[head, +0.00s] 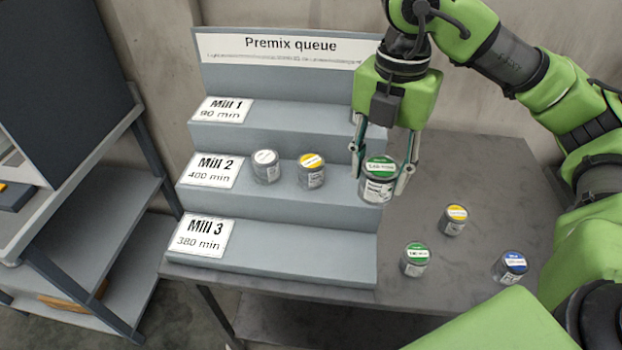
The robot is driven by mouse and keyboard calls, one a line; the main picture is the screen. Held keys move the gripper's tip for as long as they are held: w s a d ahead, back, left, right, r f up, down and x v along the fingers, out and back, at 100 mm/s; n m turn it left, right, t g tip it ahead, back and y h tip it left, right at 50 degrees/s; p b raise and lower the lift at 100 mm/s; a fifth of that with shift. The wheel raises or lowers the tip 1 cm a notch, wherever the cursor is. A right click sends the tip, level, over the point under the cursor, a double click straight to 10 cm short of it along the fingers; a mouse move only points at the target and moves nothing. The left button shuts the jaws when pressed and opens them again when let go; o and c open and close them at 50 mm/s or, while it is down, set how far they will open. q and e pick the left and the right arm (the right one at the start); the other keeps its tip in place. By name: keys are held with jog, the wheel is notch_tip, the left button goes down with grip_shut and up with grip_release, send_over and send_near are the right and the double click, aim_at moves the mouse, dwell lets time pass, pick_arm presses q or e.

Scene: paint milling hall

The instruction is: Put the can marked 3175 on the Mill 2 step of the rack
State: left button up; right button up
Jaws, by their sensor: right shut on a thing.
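My right gripper (384,172) is shut on a can with a green lid (378,188). The can is upright at the right end of the Mill 2 step (338,197); I cannot tell whether it touches the step. Its lid print is too small to read, so I cannot confirm 3175. The grey stepped rack (285,180) carries signs for Mill 1, Mill 2 and Mill 3. On the Mill 2 step stand a white-lidded can (266,168) and a yellow-lidded can (311,172). My left gripper is not in view.
On the table (480,185) right of the rack stand a green-lidded can (414,261), a yellow-lidded can (453,221) and a blue-lidded can (509,268). The Mill 3 step (300,253) is empty.

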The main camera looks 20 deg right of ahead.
jog(key=shift+r+m, duration=0.1)
jog(key=shift+m, duration=0.3)
jog(key=shift+w+d, duration=0.15)
jog(key=shift+w, duration=0.25)
jog(key=w+d+f, duration=0.1)
jog(key=w+f, duration=0.2)
jog(key=w, duration=0.1)
jog(key=w+d+f, duration=0.2)
jog(key=w+f, duration=0.1)
jog(key=w+d+f+p, duration=0.1)
jog(key=w+f, duration=0.2)
jog(key=w, duration=0.1)
jog(key=shift+w+d, duration=0.3)
jog(key=f, duration=0.1)
jog(key=f+p, duration=0.2)
jog(key=shift+w+d+f, duration=0.15)
jog(key=shift+w+f, duration=0.15)
jog(key=shift+f, duration=0.15)
jog(key=shift+f, duration=0.1)
